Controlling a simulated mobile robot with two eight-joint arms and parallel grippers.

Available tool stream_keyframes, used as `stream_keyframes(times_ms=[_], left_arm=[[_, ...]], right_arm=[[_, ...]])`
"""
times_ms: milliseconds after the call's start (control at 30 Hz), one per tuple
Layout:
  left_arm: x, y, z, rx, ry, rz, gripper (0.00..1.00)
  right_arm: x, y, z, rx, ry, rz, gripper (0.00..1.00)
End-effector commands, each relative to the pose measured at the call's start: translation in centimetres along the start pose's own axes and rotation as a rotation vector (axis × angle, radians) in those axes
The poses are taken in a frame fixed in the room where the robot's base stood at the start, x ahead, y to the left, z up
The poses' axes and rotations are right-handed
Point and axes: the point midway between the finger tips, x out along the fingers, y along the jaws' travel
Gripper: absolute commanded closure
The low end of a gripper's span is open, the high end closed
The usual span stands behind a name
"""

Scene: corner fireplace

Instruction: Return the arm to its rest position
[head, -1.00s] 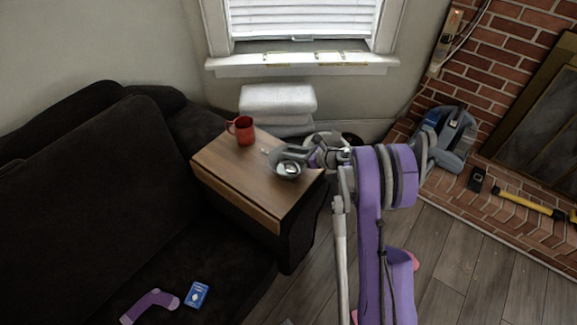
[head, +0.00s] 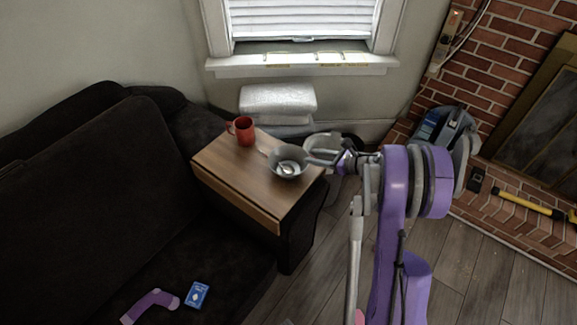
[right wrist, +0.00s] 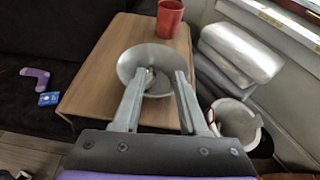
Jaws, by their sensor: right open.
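My right arm reaches in from the lower right in the head view. Its gripper (head: 322,152) is at the right edge of the small wooden side table (head: 232,170), just right of a grey bowl (head: 272,163). In the right wrist view the two fingers (right wrist: 160,76) are apart with nothing held between them. The bowl (right wrist: 133,62) shows beyond and between the fingers, with a small shiny item in it. I cannot tell whether a fingertip touches the bowl's rim. My left gripper is not in view.
A red mug (head: 244,130) stands on the table. The dark sofa (head: 90,200) holds a purple sock (head: 150,303) and a blue card box (head: 197,295). Bare floor (head: 470,265) lies at right.

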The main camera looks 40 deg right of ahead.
Motion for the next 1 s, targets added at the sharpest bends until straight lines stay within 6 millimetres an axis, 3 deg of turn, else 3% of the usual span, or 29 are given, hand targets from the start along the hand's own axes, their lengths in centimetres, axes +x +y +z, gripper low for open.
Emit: stream_keyframes(times_ms=[133, 567, 667, 767, 867, 1000], left_arm=[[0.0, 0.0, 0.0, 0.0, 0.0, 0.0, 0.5], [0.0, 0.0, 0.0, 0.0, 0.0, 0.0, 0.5], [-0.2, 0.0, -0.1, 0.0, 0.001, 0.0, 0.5], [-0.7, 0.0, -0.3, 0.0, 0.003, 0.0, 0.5], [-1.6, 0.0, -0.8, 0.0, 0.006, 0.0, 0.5], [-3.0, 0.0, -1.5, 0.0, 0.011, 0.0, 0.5]], right_arm=[[-0.8, 0.0, 0.0, 0.0, 0.0, 0.0, 0.58], [-0.8, 0.0, 0.0, 0.001, -0.001, 0.0, 0.58], [-0.6, 0.1, 1.1, 0.022, -0.019, -0.011, 0.58], [-0.2, 0.4, 4.4, 0.096, -0.078, -0.05, 0.58], [0.1, 1.0, 9.9, 0.249, -0.188, -0.115, 0.58], [-0.7, 2.1, 18.4, 0.598, -0.386, -0.214, 0.58]])
